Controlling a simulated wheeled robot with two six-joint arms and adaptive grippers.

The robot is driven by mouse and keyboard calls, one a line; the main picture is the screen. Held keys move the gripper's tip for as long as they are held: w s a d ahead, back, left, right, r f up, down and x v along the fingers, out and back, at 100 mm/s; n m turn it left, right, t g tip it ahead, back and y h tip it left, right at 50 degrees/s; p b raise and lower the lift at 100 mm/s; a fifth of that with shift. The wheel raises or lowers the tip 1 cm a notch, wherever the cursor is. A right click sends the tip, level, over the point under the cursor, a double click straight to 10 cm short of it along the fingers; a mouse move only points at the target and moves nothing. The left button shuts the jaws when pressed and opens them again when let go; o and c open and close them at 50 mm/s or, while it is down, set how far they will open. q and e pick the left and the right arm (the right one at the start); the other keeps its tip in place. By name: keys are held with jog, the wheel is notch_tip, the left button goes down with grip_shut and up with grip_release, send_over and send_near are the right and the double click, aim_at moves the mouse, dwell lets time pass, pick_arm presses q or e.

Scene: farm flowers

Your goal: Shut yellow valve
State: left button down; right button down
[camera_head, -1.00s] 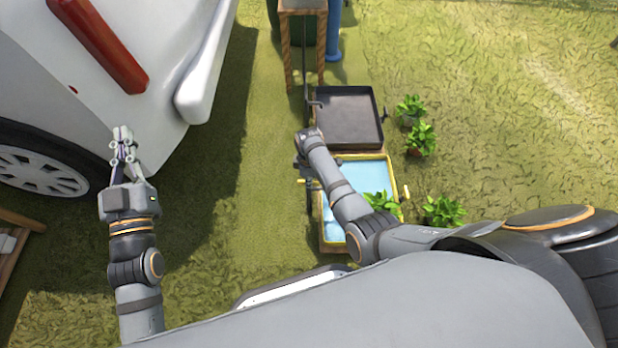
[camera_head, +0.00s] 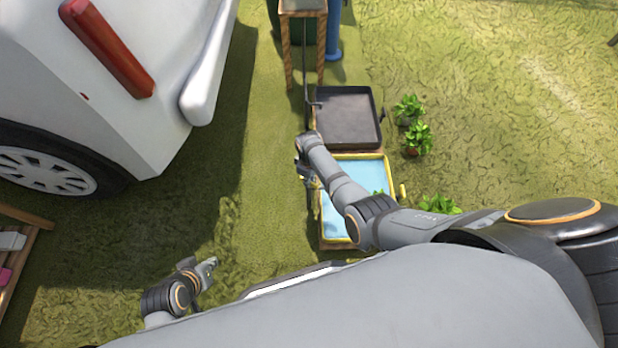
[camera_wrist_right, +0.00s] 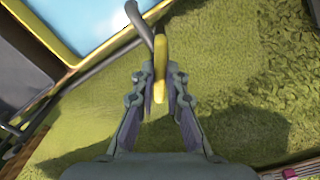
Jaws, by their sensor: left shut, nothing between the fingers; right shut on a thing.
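The yellow valve handle (camera_wrist_right: 160,52) is a narrow yellow lever beside a grey pipe (camera_wrist_right: 137,18) in the right wrist view. My right gripper (camera_wrist_right: 157,82) has its fingers on either side of the handle's lower end and is shut on it. In the head view my right gripper (camera_head: 306,173) is at the left edge of the blue basin (camera_head: 337,212), and my arm covers part of that basin. My left gripper (camera_head: 208,268) is low at the left in the head view, away from the valve, shut and empty; its fingers are hard to make out.
A dark empty tray (camera_head: 347,115) stands beyond the basin. Potted plants (camera_head: 417,138) stand on the right. A white vehicle (camera_head: 100,90) fills the upper left. A wooden rack (camera_head: 20,250) is at the far left. Grass between vehicle and basin is clear.

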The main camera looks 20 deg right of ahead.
jog(key=shift+r+m+p, duration=0.15)
jog(key=shift+m+p, duration=0.4)
jog(key=shift+m, duration=0.65)
jog(key=m, duration=0.2)
jog(key=shift+m+p, duration=0.35)
jog(key=shift+m, duration=0.05)
jog(key=m, duration=0.2)
jog(key=shift+m, duration=0.3)
jog(key=shift+m+p, duration=0.4)
jog(key=shift+m, duration=1.2)
pick_arm(q)
jog(key=r, duration=0.1)
jog(key=r+g, duration=0.1)
jog(key=a, duration=0.1)
jog(key=shift+s+r+g+y, duration=0.3)
jog(key=shift+s+r+g, duration=0.05)
jog(key=shift+r+g, duration=0.05)
jog(key=shift+w, duration=0.1)
pick_arm(e)
jog(key=shift+m, duration=0.3)
pick_arm(q)
jog(key=shift+r, duration=0.1)
pick_arm(e)
jog(key=c, duration=1.4)
grip_release()
